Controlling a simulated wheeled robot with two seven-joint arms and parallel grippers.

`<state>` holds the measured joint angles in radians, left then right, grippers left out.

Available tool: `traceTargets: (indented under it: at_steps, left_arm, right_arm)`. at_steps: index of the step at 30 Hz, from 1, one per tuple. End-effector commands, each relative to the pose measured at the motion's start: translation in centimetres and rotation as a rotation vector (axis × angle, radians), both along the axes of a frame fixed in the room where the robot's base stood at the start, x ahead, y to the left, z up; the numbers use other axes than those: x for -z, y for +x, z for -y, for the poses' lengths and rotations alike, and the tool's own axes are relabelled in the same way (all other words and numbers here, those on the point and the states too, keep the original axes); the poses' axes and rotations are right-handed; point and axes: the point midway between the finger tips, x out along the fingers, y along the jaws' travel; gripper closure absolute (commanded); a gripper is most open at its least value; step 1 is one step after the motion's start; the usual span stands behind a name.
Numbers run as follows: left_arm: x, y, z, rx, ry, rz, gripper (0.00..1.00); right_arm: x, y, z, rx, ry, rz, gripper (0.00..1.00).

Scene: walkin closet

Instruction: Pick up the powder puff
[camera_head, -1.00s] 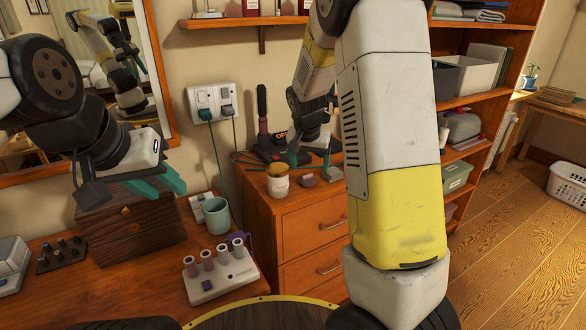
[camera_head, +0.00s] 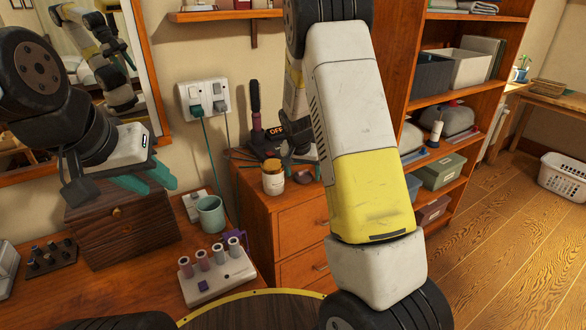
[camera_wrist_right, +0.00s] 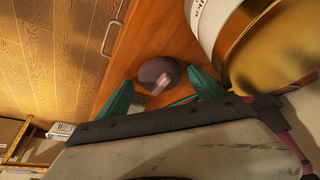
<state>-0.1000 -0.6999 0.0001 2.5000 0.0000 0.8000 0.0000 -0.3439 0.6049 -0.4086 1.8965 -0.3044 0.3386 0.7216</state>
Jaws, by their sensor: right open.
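The powder puff appears to be the small round mauve-brown pad (camera_wrist_right: 158,72) on the wooden dresser top in the right wrist view. It also shows in the head view (camera_head: 303,177), small and beside the jar. My right gripper (camera_wrist_right: 160,82) is open, with one teal finger on each side of the puff and visible gaps. In the head view my right gripper (camera_head: 302,157) is partly hidden by my own arm. My left gripper (camera_head: 150,180) hangs over the wooden box at the left, holding nothing visible; its finger gap is unclear.
A cream jar with a gold lid (camera_head: 273,178) stands close left of the puff and looms large in the right wrist view (camera_wrist_right: 265,45). A black holder with a brush (camera_head: 258,130) stands behind. A teal mug (camera_head: 211,214) and a roller set (camera_head: 217,273) are on the lower desk.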

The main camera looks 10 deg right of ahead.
Motion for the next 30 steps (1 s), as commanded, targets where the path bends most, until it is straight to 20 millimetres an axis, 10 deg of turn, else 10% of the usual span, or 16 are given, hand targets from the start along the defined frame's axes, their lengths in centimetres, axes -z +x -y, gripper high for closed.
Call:
traceTargets:
  at_steps: [5,15,30]
  left_arm:
    - [0.0,0.0,0.0,0.0,0.0,0.0,0.64]
    - [0.0,0.0,0.0,0.0,0.0,0.0,0.64]
    - [0.0,0.0,0.0,0.0,0.0,0.0,0.64]
  right_arm:
    - [0.0,0.0,0.0,0.0,0.0,0.0,0.24]
    - [0.0,0.0,0.0,0.0,0.0,0.0,0.86]
    - [-2.2,0.1,-0.1,-0.001,0.0,0.004,0.86]
